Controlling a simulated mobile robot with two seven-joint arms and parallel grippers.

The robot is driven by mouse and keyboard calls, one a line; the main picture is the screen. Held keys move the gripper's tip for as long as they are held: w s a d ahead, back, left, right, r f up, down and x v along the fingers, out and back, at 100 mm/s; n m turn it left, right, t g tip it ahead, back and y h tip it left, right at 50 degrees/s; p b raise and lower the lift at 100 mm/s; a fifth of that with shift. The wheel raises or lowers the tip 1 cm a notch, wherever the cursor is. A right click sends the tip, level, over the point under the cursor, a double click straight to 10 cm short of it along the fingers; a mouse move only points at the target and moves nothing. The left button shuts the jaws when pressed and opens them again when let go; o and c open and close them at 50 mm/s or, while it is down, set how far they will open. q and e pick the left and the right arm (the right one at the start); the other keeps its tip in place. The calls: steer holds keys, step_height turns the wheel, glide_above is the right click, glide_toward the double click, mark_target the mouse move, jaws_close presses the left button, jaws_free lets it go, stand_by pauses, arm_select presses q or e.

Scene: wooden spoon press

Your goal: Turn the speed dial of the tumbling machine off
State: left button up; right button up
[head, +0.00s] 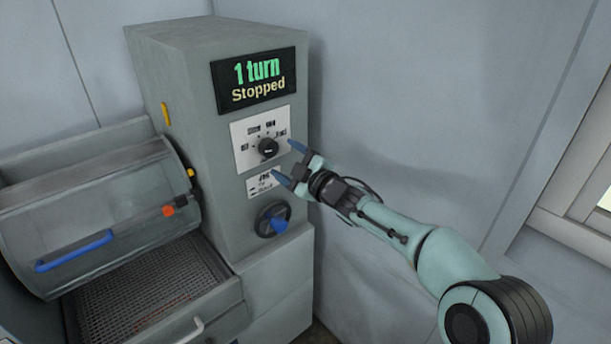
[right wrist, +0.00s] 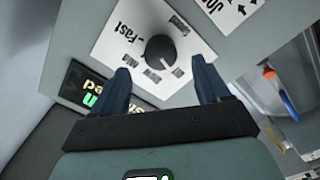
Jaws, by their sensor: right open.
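The tumbling machine (head: 175,60) is a grey cabinet with a drum at its left. Its black speed dial (head: 268,149) sits on a white label plate below the display (head: 253,80), which reads "1 turn" and "Stopped". My right gripper (head: 285,162) is open, its blue fingertips just in front of the plate, to the right of the dial. In the right wrist view the dial (right wrist: 161,49) lies ahead of the gap between the fingers (right wrist: 165,85), with nothing between them. I cannot tell whether a finger touches the plate. My left gripper is not in view.
A second knob with a blue handle (head: 277,224) sits lower on the cabinet. The drum (head: 90,220) with a blue handle (head: 75,250) is at the left, above a mesh tray (head: 140,285). A plain wall and free room lie right of the cabinet.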

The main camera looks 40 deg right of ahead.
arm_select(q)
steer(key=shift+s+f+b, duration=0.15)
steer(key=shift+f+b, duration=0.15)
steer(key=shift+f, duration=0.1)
arm_select(e)
steer(key=s, duration=0.7)
steer(key=shift+s+d, duration=0.25)
steer(key=shift+s, duration=0.05)
